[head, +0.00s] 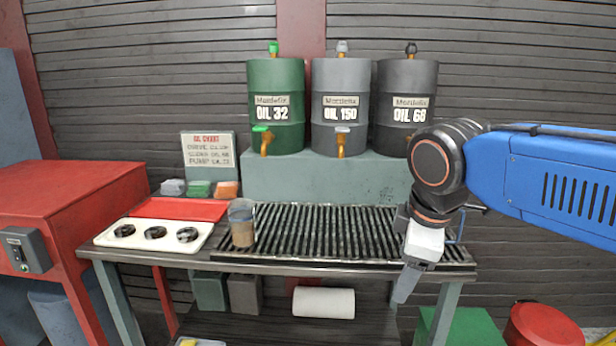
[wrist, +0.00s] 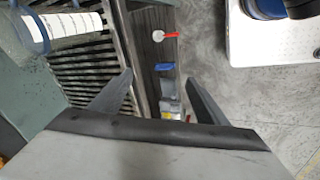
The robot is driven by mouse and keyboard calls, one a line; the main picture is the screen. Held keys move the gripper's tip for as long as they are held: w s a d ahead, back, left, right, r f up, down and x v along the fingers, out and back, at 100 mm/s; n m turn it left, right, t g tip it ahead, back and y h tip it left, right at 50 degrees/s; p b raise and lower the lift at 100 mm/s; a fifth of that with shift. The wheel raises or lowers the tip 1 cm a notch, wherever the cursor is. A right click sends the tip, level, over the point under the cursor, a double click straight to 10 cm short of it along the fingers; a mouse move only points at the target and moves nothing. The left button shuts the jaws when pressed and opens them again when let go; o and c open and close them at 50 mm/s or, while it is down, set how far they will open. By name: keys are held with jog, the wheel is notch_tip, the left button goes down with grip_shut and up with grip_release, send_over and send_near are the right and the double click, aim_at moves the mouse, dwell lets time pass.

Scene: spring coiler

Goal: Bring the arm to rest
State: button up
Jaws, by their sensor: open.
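My blue arm (head: 560,185) reaches in from the right in the head view and bends downward at a dark wrist joint. My gripper (head: 405,285) points down at the front edge of the bench, near the right end of the slatted grate (head: 320,230). In the wrist view my gripper (wrist: 160,95) shows two dark fingers spread apart with nothing between them. The grate shows left of the fingers there.
Three oil drums, green (head: 276,105), grey (head: 340,110) and dark (head: 405,85), stand behind the grate. A cup of brown liquid (head: 242,228) stands at the grate's left end. A white tray (head: 155,234) with dark round parts lies left. A red cabinet (head: 70,210) stands far left.

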jog(key=s+d+f+m+t, duration=0.1)
jog(key=s+d+f+m, duration=0.8)
jog(key=d+f+m, duration=0.2)
jog(key=f+m, duration=0.2)
jog(key=shift+s+m, duration=0.3)
jog(key=shift+m, duration=0.1)
